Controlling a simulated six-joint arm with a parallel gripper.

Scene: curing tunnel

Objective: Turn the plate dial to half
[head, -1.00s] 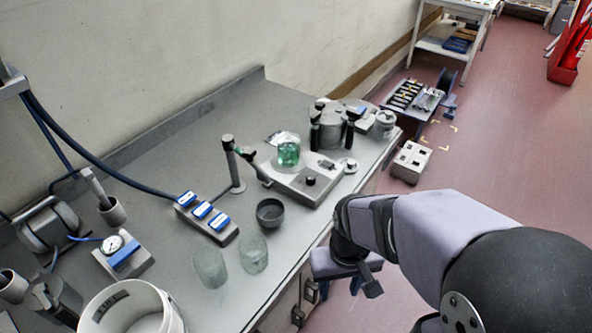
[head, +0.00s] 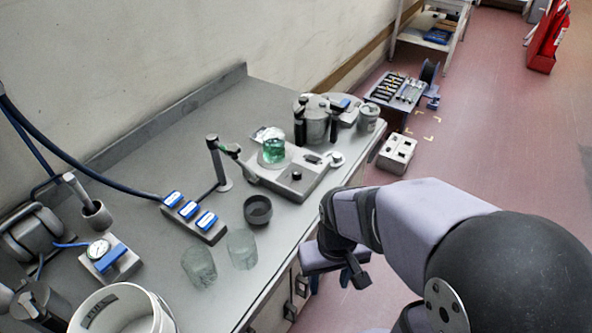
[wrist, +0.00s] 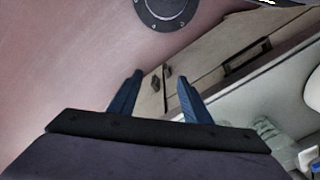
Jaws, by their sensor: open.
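The grey plate unit (head: 262,181) lies on the bench, with a beaker of green liquid (head: 273,151) standing on its round top. A small black knob (head: 296,176) sits on its near part, and a pale round knob (head: 337,158) is at its right end. The pictures do not show which of these is the dial, and any markings are too small to read. My gripper (wrist: 160,84) is open and empty in the wrist view, its two blue fingers apart. In the head view it hangs off the bench's front edge, below and apart from the plate unit.
A dark bowl (head: 258,209) and two clear glass beakers (head: 241,249) stand near the bench edge. A post (head: 219,165) with a slanted arm rises left of the plate. A metal pot (head: 316,125) with black clamps stands behind it. A white bucket (head: 160,322) is at the near left.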

